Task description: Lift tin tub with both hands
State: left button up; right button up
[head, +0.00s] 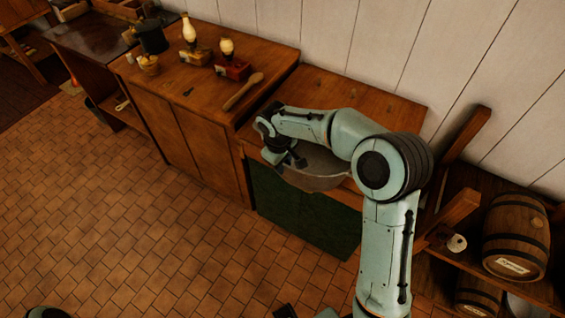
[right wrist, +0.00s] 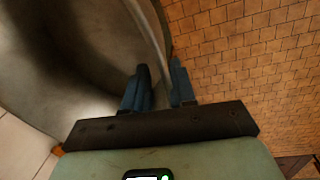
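The grey tin tub (head: 318,183) sits on the wooden cabinet with the green front. My right arm reaches over it and hides much of it. My right gripper (head: 284,158) is at the tub's left front side. In the right wrist view the tub (right wrist: 60,60) fills the upper left. The right gripper's two dark fingers (right wrist: 161,88) are apart, with the tub's rim between them: one finger on the inner side, one on the outer side. I cannot see firm contact on both faces. My left gripper is not in view.
Barrels (head: 516,235) rest on a rack at the right. The tiled floor (head: 150,230) in front is clear.

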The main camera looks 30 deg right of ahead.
jog(key=shift+o, duration=0.3)
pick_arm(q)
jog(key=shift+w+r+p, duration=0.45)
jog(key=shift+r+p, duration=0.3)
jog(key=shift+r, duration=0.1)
pick_arm(e)
notch_tip(320, 180, up, 13)
jog(key=a, duration=0.1)
jog(key=shift+s+a+r, duration=0.15)
jog(key=shift+s+a, duration=0.15)
jog(key=shift+a, duration=0.1)
